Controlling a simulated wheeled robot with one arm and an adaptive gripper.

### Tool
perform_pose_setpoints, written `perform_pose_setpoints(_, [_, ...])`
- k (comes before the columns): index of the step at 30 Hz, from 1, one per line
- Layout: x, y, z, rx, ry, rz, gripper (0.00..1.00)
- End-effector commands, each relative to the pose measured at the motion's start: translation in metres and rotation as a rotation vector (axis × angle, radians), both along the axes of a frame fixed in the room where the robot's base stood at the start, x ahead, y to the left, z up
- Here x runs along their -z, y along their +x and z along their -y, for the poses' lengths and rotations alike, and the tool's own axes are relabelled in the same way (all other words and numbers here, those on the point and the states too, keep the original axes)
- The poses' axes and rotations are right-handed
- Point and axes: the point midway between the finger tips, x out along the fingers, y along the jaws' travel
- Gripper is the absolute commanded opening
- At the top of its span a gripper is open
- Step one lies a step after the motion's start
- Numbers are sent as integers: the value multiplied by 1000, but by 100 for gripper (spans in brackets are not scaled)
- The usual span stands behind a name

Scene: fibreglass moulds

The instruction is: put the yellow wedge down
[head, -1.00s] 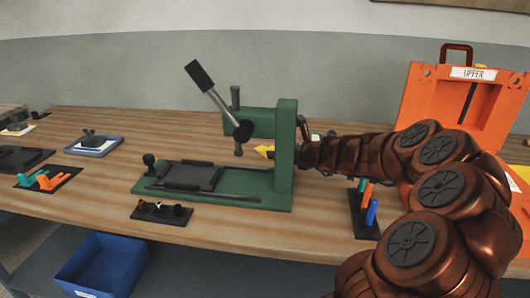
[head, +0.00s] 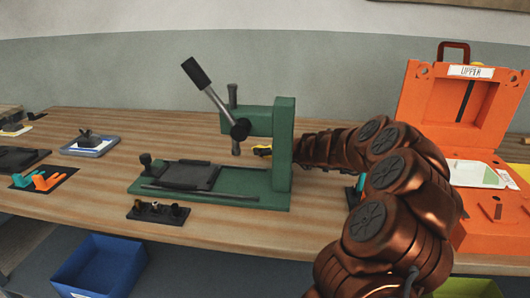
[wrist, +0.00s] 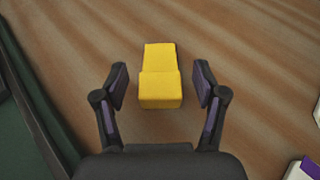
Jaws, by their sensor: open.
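The yellow wedge (wrist: 161,78) lies on the wooden bench top in the wrist view, between my two fingers with a gap on each side. My gripper (wrist: 160,82) is open and does not appear to touch it. The press upright hides most of my gripper there, so the wedge's contact with the bench is clear only from the wrist view.
The press base (wrist: 35,110) runs close along the left in the wrist view. A white and purple item (wrist: 302,168) is at the lower right. The open orange mould case (head: 425,105) stands right of my arm. Bare bench surrounds the wedge.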

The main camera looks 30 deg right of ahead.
Motion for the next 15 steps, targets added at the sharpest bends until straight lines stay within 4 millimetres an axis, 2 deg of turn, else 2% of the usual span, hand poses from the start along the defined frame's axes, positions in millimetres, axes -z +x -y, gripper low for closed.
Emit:
perform_pose_setpoints(2, [0, 0, 0, 0, 0, 0, 71])
perform_pose_setpoints(15, [0, 0, 0, 0, 0, 0, 25])
